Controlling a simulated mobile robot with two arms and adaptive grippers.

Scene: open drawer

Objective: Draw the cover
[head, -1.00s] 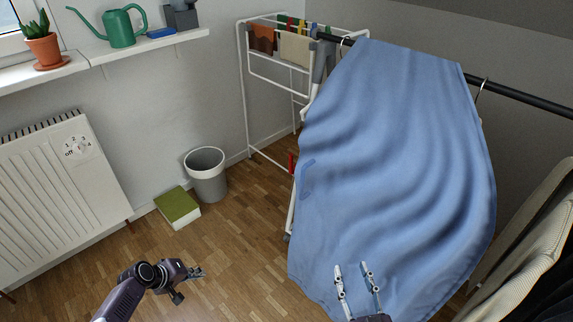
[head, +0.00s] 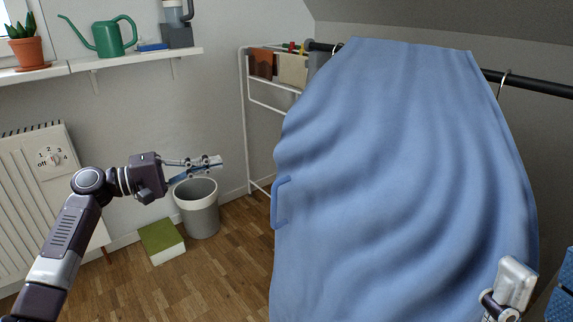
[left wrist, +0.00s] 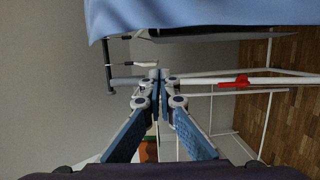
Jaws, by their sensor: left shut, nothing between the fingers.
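The cover (head: 390,170) is a large blue cloth hanging from a black rail in the middle and right of the head view. A small blue loop handle (head: 281,203) stands out at its left edge. My left gripper (head: 217,162) is shut and empty, left of the cover and apart from it. In the left wrist view the left fingertips (left wrist: 158,76) meet, and the cover's blue edge (left wrist: 215,16) shows above them. My right gripper (head: 512,284) shows only partly at the lower right, in front of the cover; its opening cannot be made out.
The black rail (head: 540,84) runs along the sloped wall. A white drying rack (head: 246,120) with cloths stands behind the cover's left side. A grey bin (head: 198,212) and a green-topped box (head: 162,240) stand on the floor. A shelf (head: 130,63) and radiator (head: 30,185) line the left wall.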

